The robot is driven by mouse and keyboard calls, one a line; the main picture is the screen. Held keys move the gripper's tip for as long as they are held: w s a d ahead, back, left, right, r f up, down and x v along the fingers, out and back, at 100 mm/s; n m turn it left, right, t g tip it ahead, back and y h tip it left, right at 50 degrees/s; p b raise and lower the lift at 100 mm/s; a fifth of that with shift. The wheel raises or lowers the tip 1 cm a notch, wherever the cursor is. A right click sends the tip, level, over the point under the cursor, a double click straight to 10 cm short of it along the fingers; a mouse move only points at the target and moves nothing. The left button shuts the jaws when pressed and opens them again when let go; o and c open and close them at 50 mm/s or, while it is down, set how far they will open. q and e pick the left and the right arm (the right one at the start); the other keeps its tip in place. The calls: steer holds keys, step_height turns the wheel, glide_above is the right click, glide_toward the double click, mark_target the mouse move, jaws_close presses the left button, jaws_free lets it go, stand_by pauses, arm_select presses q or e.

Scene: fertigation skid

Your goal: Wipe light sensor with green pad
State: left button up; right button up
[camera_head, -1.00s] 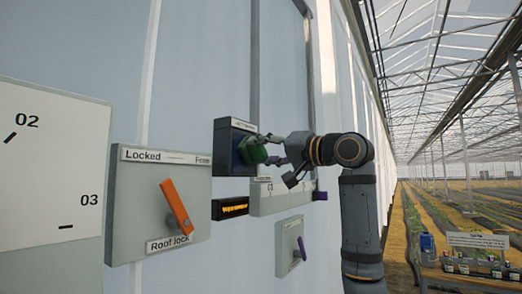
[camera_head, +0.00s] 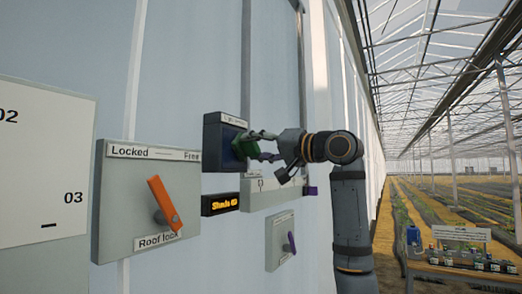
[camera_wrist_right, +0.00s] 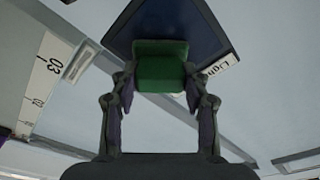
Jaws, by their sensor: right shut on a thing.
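The light sensor is a dark blue square panel on the wall (camera_head: 213,135), with a white label along its top edge. It also shows in the right wrist view (camera_wrist_right: 205,30), behind the pad. My right gripper (camera_head: 258,147) is shut on the green pad (camera_head: 246,146) and holds it at the face of the sensor. In the right wrist view the green pad (camera_wrist_right: 161,66) sits between the two fingertips and overlaps the dark panel. I cannot tell whether it touches the panel. My left gripper is not in view.
A "Roof lock" plate (camera_head: 118,220) with an orange lever (camera_head: 163,203) is left of the sensor. Below the sensor are an amber-lettered display (camera_head: 219,204) and a small plate with a purple lever (camera_head: 279,240). A bench with bottles (camera_head: 466,262) stands far right.

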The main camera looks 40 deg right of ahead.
steer(key=shift+s+a, duration=0.35)
steer(key=shift+a, duration=0.55)
steer(key=shift+s+a, duration=0.4)
steer(key=shift+a, duration=0.55)
steer(key=shift+s+a, duration=0.35)
steer(key=shift+a, duration=0.55)
steer(key=shift+s+d+b, duration=0.25)
steer(key=shift+s+b, duration=0.15)
steer(key=shift+b, duration=0.1)
steer(key=shift+d+r+b+v, duration=0.1)
steer(key=shift+b+v, duration=0.3)
steer(key=shift+v, duration=0.8)
steer(key=shift+d+r+b+v, duration=0.15)
steer(key=shift+b+v, duration=0.2)
steer(key=shift+v, duration=0.85)
steer(key=b+v, duration=0.1)
steer(key=v, duration=0.2)
steer(key=shift+d+r, duration=0.15)
steer(key=shift+w, duration=0.1)
